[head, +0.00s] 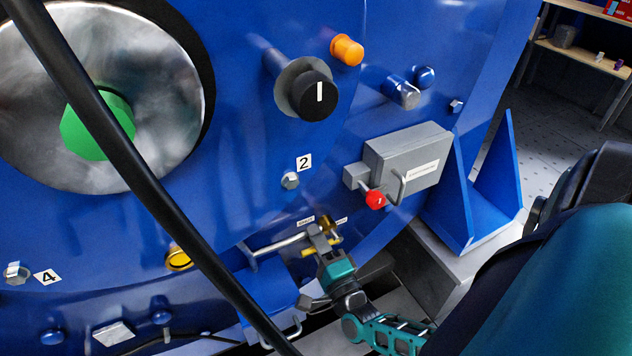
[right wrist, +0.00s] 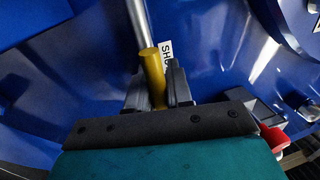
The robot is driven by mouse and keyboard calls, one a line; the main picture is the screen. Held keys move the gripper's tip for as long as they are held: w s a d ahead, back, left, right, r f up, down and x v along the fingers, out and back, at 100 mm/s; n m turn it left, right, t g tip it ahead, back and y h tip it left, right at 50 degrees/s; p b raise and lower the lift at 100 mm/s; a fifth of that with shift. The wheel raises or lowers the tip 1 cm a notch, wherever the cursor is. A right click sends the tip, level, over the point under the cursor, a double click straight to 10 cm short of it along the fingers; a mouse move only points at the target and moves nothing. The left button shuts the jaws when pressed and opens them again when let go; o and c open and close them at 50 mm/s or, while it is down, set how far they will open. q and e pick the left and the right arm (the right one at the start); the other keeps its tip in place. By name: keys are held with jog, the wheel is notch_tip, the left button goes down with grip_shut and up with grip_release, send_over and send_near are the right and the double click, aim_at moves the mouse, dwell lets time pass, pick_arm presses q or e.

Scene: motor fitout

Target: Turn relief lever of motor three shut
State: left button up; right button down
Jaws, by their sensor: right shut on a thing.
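The relief lever has a yellow grip, which shows in the right wrist view (right wrist: 153,78) between the fingers. My right gripper (head: 322,238) is shut on this grip at the low right of the blue motor (head: 235,200); it also shows in the right wrist view (right wrist: 158,85). In the head view the fingers hide much of the lever. A brass fitting (head: 327,223) and a silver pipe (head: 280,243) are right beside it. A white label (right wrist: 165,52) starting "SH" stands behind the grip, partly hidden. My left gripper is not in view.
A grey box (head: 405,158) with a red-knobbed lever (head: 375,199) is above right of the gripper. A black knob (head: 310,94) and an orange cap (head: 346,50) are higher up. A black cable (head: 150,180) crosses the front. A blue bracket (head: 475,195) stands at right.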

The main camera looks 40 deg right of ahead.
jog(key=shift+w+r, duration=0.1)
jog(key=c, duration=1.1)
grip_release()
